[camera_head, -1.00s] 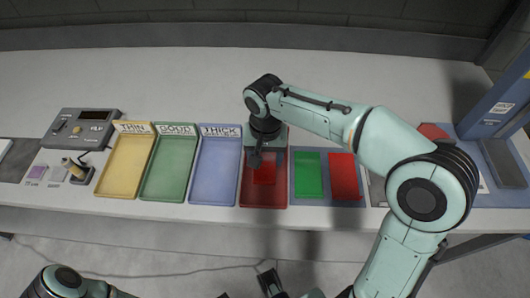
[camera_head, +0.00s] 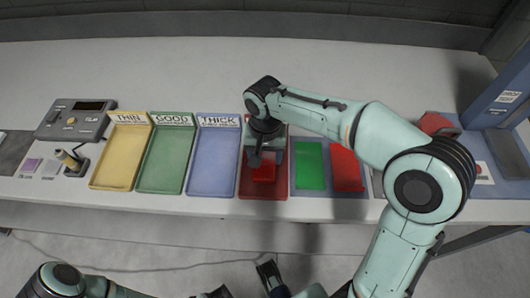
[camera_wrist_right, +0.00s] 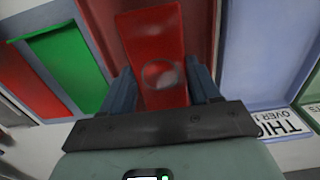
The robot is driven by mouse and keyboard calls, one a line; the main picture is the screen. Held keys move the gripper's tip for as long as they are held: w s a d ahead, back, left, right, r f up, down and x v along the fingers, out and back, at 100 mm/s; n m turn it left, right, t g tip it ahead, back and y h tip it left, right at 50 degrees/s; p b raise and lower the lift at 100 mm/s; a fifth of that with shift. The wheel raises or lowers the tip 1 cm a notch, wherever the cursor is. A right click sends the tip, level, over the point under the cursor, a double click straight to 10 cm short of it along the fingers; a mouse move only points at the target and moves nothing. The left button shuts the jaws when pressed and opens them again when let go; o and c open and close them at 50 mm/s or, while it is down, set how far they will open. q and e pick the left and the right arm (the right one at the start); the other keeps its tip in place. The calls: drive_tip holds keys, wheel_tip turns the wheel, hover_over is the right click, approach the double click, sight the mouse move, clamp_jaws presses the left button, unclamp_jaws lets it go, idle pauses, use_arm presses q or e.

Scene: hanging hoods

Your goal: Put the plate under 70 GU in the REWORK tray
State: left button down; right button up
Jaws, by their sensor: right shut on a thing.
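My right gripper (camera_wrist_right: 163,88) is shut on a red plate (camera_wrist_right: 157,60), which shows between its two fingers in the right wrist view. In the head view this plate (camera_head: 264,173) is over the dark red tray (camera_head: 263,192), below my right wrist. I cannot tell whether it touches the tray floor. The arm hides the tray's label, so I cannot read REWORK there. Of my left arm, only parts show at the bottom edge; its jaws are not clear.
Left of the red tray stand the blue THICK tray (camera_head: 190,189), green GOOD tray (camera_head: 140,185) and yellow THIN tray (camera_head: 94,182). A grey meter (camera_head: 75,118) is at far left. A green plate (camera_head: 309,166) and another red plate (camera_head: 345,168) lie to the right.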

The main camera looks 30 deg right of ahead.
drive_tip(key=shift+f+b, duration=0.4)
drive_tip(key=shift+f, duration=0.2)
drive_tip(key=o, duration=1.2)
drive_tip(key=shift+o, duration=0.2)
wheel_tip(320, 180, up, 13)
drive_tip(key=p, duration=0.3)
drive_tip(key=shift+r, duration=0.2)
